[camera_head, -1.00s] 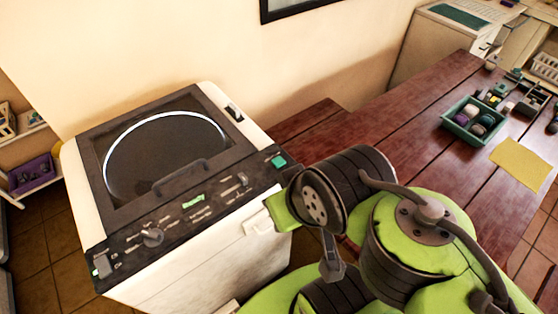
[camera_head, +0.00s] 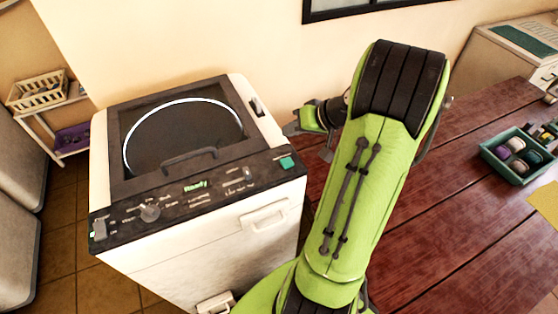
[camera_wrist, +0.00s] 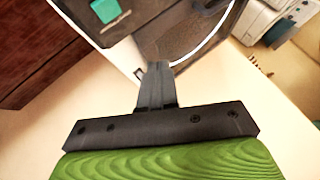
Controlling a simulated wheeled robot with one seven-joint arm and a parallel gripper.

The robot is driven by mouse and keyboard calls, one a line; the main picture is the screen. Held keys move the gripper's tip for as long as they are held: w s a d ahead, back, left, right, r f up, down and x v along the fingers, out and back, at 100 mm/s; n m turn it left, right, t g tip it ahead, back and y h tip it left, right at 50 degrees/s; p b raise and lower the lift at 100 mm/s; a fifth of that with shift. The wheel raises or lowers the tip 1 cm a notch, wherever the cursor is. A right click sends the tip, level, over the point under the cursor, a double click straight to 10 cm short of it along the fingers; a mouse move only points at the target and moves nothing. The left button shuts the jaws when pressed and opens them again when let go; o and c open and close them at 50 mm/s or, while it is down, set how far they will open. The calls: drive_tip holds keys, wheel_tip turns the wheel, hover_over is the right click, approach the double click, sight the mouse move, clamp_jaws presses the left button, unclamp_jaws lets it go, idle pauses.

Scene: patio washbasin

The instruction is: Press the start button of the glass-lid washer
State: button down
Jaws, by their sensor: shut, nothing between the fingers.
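The glass-lid washer (camera_head: 262,215) is white with a dark top panel and a round, white-rimmed glass lid (camera_head: 185,135), which is closed. Its front control strip has a knob, a green "Ready" display (camera_head: 195,186) and a teal square button (camera_head: 287,162) at the right end. The teal button also shows at the top left of the wrist view (camera_wrist: 108,10). My gripper (camera_wrist: 157,68) is shut and empty, its tip over the washer's edge near the button. In the head view my gripper (camera_head: 294,128) is just right of the washer, partly hidden by my arm; contact cannot be told.
A red wooden table (camera_head: 450,190) stands to the right, with a teal tray (camera_head: 518,154) of round coloured items. A shelf with a cream basket (camera_head: 37,92) is at the far left. The wall is close behind the washer.

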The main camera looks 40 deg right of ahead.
sight(290, 163)
wheel_tip(290, 163, down, 9)
drive_tip(key=b, duration=0.7)
drive_tip(key=shift+a+r, duration=0.1)
drive_tip(key=shift+a, duration=0.05)
drive_tip(key=shift+b, duration=0.35)
idle(1.4)
drive_tip(key=shift+f+b, duration=0.3)
drive_tip(key=shift+f, duration=0.1)
drive_tip(key=shift+f+b, duration=0.5)
idle(0.4)
drive_tip(key=shift+r, duration=0.1)
idle(0.6)
drive_tip(key=shift+r+p, duration=0.75)
drive_tip(key=shift+r, duration=0.1)
drive_tip(key=shift+r, duration=0.1)
